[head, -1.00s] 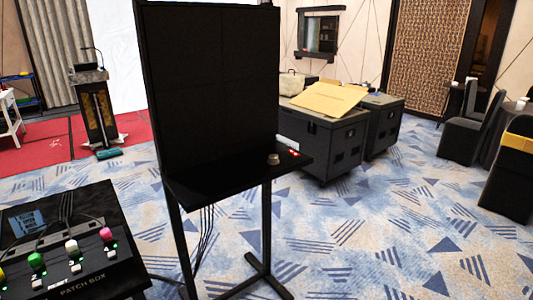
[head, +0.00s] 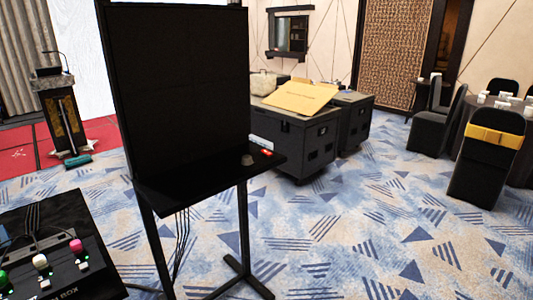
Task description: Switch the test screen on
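The test screen (head: 178,95) is a tall black panel on a black stand, and its face is dark. A black shelf (head: 195,182) sticks out below it. At the shelf's right end are a small brownish knob (head: 248,158) and a small red item (head: 266,152), too small to make out clearly. Several cables hang under the shelf. Neither of my grippers shows in the head view.
A black patch box (head: 60,250) with coloured plugs stands at the lower left. Dark wheeled cases (head: 300,140) with a cardboard piece (head: 300,96) on top stand behind the screen. A lectern (head: 62,115) is at left, chairs (head: 487,165) at right. Carpet in front right is clear.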

